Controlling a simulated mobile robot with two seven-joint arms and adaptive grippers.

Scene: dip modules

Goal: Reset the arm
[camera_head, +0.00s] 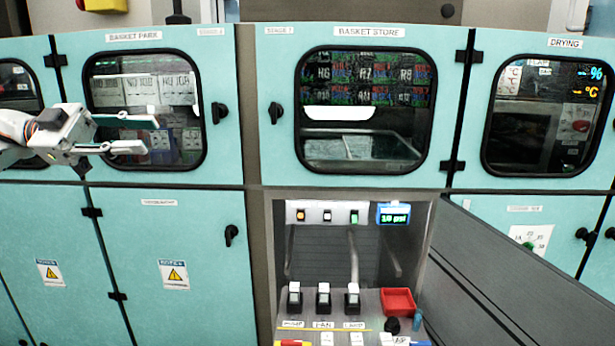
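My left gripper (133,134) is at the left of the head view, in front of the basket park window. Its two fingers point right and stand apart, with nothing between them. It looks clear of the cabinet door, though the exact gap to the glass cannot be told. My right gripper and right arm are not in this view.
Teal cabinets fill the view, with the basket park window (180,85), the basket store window (335,155) and the drying window (525,130). Black door handles (276,112) stick out. Below, an open bay holds a control panel with switches (323,300) and a red tray (398,302). A grey panel (500,285) slants at right.

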